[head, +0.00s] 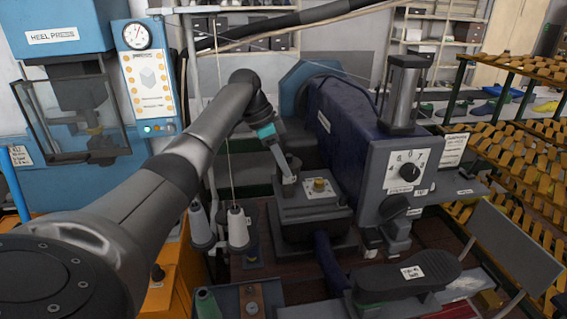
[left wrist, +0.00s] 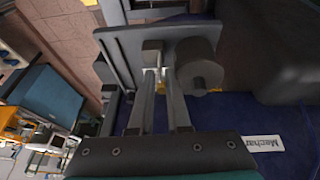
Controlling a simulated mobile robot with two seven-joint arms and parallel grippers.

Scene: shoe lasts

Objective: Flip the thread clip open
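My left gripper (head: 288,178) points down beside the grey machine block at the bench's centre. In the left wrist view its two fingers (left wrist: 160,72) stand apart with a bright gap between them. Their tips are close to a small grey block (left wrist: 152,50) and a grey cylinder (left wrist: 200,68) on a flat plate. I cannot tell whether the tips touch either part. I cannot clearly make out the thread clip or its position. My right gripper is not in view.
Two thread cones (head: 238,230) stand left of the grey machine block (head: 314,205). The blue machine body (head: 345,125) and dial panel (head: 408,175) stand to the right. A black sole-shaped piece (head: 405,280) is in front. The heel press (head: 70,110) is at the left.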

